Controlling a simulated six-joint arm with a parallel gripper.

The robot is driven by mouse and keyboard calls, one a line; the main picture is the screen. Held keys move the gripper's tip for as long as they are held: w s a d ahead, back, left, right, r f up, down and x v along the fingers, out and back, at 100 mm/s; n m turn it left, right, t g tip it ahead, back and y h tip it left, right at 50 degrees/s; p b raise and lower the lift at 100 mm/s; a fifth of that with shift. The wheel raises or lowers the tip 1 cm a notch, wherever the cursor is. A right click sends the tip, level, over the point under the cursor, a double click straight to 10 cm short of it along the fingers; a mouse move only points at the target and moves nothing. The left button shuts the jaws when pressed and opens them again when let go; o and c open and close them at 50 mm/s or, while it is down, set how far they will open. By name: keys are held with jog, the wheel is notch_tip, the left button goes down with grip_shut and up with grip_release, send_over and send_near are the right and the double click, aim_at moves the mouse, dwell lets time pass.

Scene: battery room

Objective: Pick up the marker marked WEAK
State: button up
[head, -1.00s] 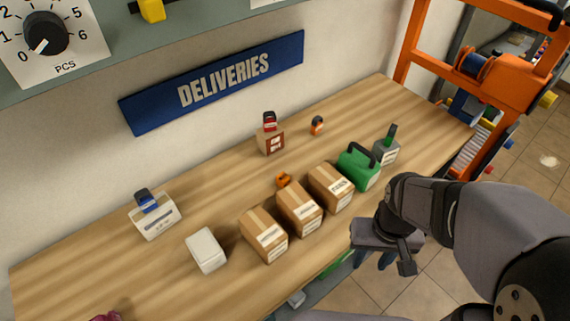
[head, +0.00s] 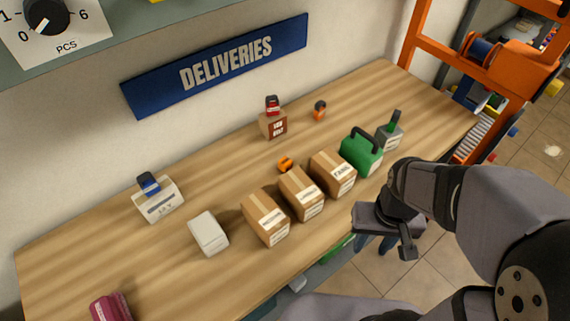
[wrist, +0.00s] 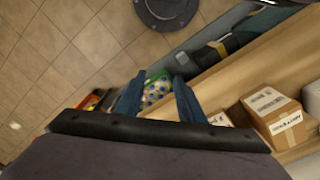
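No marker with a readable WEAK label shows in these frames. My gripper (head: 375,243) hangs beyond the bench's front edge, right of the cartons, apart from everything on the bench. In the wrist view its two blue fingers (wrist: 158,97) are spread, with nothing held between them.
The wooden bench (head: 215,160) carries a row of cartons (head: 301,195), a green case (head: 361,154), a white box (head: 208,234), small orange things (head: 285,164) (head: 320,110) and a dark pink thing (head: 110,308). An orange frame (head: 500,75) stands at right.

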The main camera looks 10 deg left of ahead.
jog(key=o, duration=0.3)
jog(key=n+y+p, duration=0.1)
jog(key=n+p, duration=0.1)
jog(key=n, duration=2.1)
send_near(285, 161)
jog(key=shift+s+f, duration=0.3)
jog(key=shift+f, duration=0.05)
jog(key=n+p, duration=0.1)
jog(key=n+h, duration=0.1)
jog(key=n, duration=0.1)
jog(key=a+f+n+t+p, duration=0.1)
jog(key=shift+s+a+h+p, duration=0.15)
jog(key=shift+s+h+p, duration=0.15)
jog(key=shift+s, duration=0.1)
jog(key=shift+n, duration=0.9)
jog(key=shift+w+f+p, duration=0.2)
jog(key=shift+f+p, duration=0.4)
jog(key=shift+f, duration=0.7)
jog(key=shift+w+f+p, duration=0.25)
jog(key=shift+f+p, duration=0.4)
jog(key=shift+f, duration=0.65)
jog(key=shift+w+f+p, duration=0.2)
jog(key=shift+f+p, duration=0.4)
jog(key=shift+f, duration=0.7)
jog(key=c, duration=1.1)
